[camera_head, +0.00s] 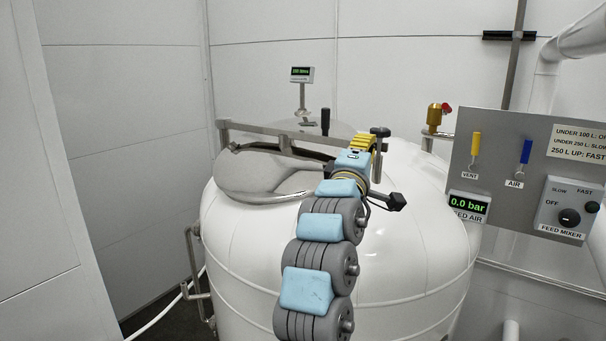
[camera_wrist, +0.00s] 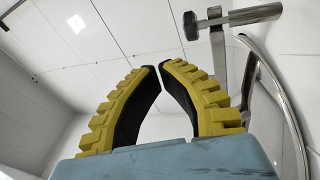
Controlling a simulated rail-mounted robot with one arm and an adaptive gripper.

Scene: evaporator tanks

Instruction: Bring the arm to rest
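My arm reaches up from the bottom of the head view over the front of a white tank (camera_head: 400,270). My gripper (camera_head: 364,141), with yellow fingers, is near the right side of the tank's steel lid (camera_head: 255,180). In the wrist view the two yellow, black-padded fingers of my gripper (camera_wrist: 158,69) curve inward, and their tips almost meet. Nothing shows between them. The head view does not show whether my gripper touches the lid hardware.
Black-knobbed clamps (camera_head: 396,202) stand close to my wrist. A lid bar (camera_head: 285,143) crosses behind. In the wrist view a knobbed metal bar (camera_wrist: 255,15) and curved steel rim (camera_wrist: 285,100) lie right of the fingers. A control panel (camera_head: 510,160) stands at right.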

